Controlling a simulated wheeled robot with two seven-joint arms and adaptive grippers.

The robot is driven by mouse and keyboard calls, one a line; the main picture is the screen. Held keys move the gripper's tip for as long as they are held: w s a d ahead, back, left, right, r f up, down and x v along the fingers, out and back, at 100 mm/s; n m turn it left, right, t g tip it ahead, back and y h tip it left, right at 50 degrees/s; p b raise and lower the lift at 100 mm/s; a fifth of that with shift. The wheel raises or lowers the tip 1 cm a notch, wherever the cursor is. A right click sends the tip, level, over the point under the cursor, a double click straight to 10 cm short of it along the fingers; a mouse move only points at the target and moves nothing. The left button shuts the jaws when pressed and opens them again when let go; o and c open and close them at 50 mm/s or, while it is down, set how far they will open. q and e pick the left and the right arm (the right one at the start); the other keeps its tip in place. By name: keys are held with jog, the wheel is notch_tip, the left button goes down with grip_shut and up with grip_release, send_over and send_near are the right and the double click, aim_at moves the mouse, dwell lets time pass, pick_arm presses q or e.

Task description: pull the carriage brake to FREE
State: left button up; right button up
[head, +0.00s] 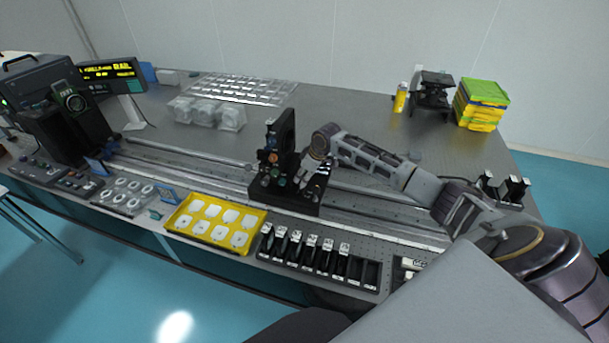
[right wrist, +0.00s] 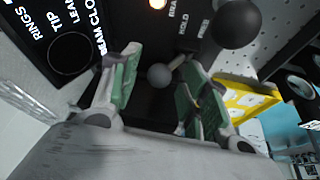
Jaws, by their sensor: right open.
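The black carriage (head: 285,193) stands on the rail in the middle of the bench, with several small knobs on its front. My right gripper (head: 308,178) is at the carriage's right front side. In the right wrist view its two green-padded fingers (right wrist: 160,92) are apart. A small grey ball knob (right wrist: 159,76) shows in the gap between them; I cannot tell contact. A larger dark ball knob (right wrist: 236,22) is beyond the right finger, close to the printed words HOLD and FREE. Which ball belongs to the brake, and its setting, is unclear. My left gripper is not seen.
A yellow tray (head: 258,219) of white pieces and a black rack (head: 318,265) of several holders lie in front of the rail. Clear boxes (head: 208,113) stand behind it. Yellow and green bins (head: 482,104) stand at the back right. The rear bench is mostly bare.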

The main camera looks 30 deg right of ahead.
jog(key=shift+c, duration=0.3)
grip_shut()
